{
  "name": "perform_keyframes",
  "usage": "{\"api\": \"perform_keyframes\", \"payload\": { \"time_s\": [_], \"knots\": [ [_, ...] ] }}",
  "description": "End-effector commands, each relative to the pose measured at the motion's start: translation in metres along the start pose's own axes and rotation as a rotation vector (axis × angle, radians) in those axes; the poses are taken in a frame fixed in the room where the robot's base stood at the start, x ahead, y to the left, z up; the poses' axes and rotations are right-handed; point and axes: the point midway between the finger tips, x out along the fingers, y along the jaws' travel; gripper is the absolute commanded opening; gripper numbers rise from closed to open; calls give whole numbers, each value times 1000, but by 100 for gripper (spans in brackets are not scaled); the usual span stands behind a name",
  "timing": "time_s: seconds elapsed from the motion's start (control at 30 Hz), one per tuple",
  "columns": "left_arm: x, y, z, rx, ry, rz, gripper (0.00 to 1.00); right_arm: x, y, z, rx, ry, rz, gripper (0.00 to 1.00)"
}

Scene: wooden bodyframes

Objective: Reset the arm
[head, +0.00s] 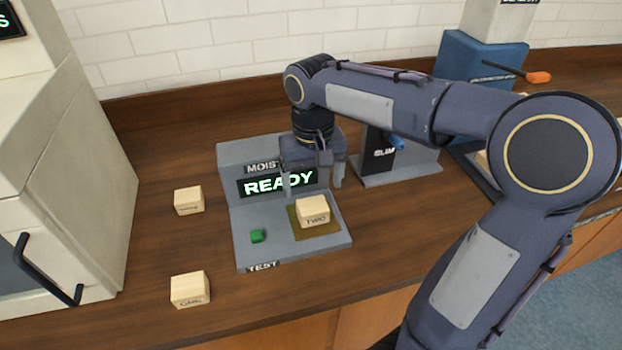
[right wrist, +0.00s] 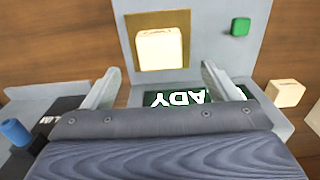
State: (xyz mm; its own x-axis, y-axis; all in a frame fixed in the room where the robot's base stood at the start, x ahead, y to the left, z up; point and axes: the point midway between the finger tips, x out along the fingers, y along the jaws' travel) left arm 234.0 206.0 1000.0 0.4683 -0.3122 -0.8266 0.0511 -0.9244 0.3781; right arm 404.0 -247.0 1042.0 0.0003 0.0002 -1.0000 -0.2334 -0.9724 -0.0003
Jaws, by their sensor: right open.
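My right gripper (head: 314,180) is open and empty, above the back part of a grey moisture tester (head: 280,240) whose screen reads READY. In the right wrist view its two fingers (right wrist: 160,88) stand wide apart with nothing between them. A wooden block marked TWO (head: 313,211) sits on the tester's brown-gold pad (head: 322,234); it also shows in the right wrist view (right wrist: 159,48). The gripper is apart from this block. A green button (head: 257,236) is on the tester, left of the pad. My left gripper is not in view.
Two more wooden blocks stand on the counter left of the tester, one farther back (head: 188,200) and one near the front edge (head: 190,289). A grey stand (head: 400,168) with a blue part is to the right. A white cabinet (head: 70,170) with a black handle borders the left.

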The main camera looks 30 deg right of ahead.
Motion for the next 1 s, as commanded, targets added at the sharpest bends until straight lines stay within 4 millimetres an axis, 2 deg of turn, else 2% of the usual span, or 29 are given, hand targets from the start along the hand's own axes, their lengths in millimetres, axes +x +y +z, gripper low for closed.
{"api": "perform_keyframes", "payload": {
  "time_s": [0.27, 0.37, 0.47, 0.53, 0.7, 0.83, 1.0],
  "knots": [
    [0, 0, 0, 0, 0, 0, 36, 0, 1, 2, -1, 3, -5, 81],
    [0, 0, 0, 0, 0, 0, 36, -3, 5, 16, -10, 25, -39, 81],
    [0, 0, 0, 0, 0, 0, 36, -4, 12, 45, -30, 74, -110, 81],
    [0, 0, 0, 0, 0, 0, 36, -2, 15, 72, -45, 125, -174, 81],
    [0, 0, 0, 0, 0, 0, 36, 14, 12, 129, -72, 267, -314, 81],
    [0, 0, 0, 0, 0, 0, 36, 29, 6, 158, -81, 359, -380, 81],
    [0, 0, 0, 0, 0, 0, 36, 40, 0, 173, -84, 421, -417, 81]
  ]
}}
